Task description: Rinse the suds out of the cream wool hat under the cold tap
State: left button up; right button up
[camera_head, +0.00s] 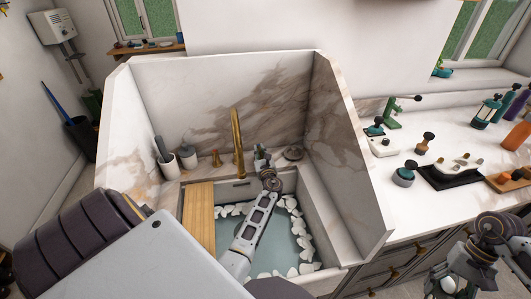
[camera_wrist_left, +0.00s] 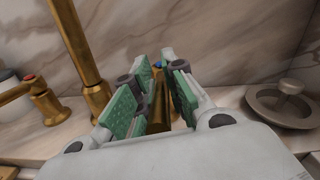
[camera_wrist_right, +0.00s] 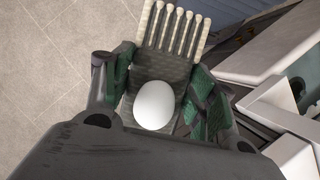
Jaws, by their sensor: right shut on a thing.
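The brass tap spout (camera_head: 237,143) stands at the back of the marble sink. My left gripper (camera_head: 262,153) reaches over the basin to the right of the spout. In the left wrist view its green-padded fingers (camera_wrist_left: 160,95) are apart, with a brass blue-marked cold tap handle (camera_wrist_left: 158,108) between or just beyond them; contact is unclear. My right gripper (camera_head: 488,262) is at the lower right, outside the sink. In the right wrist view, it (camera_wrist_right: 165,95) is shut on a cream ribbed, knit-textured thing, seemingly the wool hat (camera_wrist_right: 172,40), with a smooth white ball (camera_wrist_right: 154,105) on it.
The basin water (camera_head: 285,258) has white suds (camera_head: 292,207) around its edge. A wooden board (camera_head: 199,218) lies across the basin's left. A red-marked tap handle (camera_wrist_left: 42,98) is left of the spout, and a drain plug (camera_wrist_left: 286,103) lies right. Marble walls enclose the sink.

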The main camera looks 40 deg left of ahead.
pick_arm(q)
grip_shut()
pick_arm(e)
jog(key=shift+f, duration=0.1)
pick_arm(q)
jog(key=shift+w+d+n+g+y+b, duration=0.15)
jog(key=shift+n+g+y+b, duration=0.2)
jog(key=shift+n+g+b, duration=0.25)
jog(key=shift+w+d+n+g+y+b, duration=0.1)
jog(key=shift+w+n+g+y+b, duration=0.1)
jog(key=shift+n+g+y+b, duration=0.4)
jog(key=shift+w+d+n+g+y+b, duration=0.15)
jog(key=shift+n+g+b, duration=0.15)
jog(key=shift+g, duration=0.5)
pick_arm(e)
jog(key=shift+f, duration=1.4)
pick_arm(q)
jog(key=o, duration=0.7)
grip_release()
jog(key=v, duration=0.7)
jog(key=shift+d, duration=0.2)
jog(key=shift+r, duration=0.2)
pick_arm(e)
jog(key=shift+r, duration=0.25)
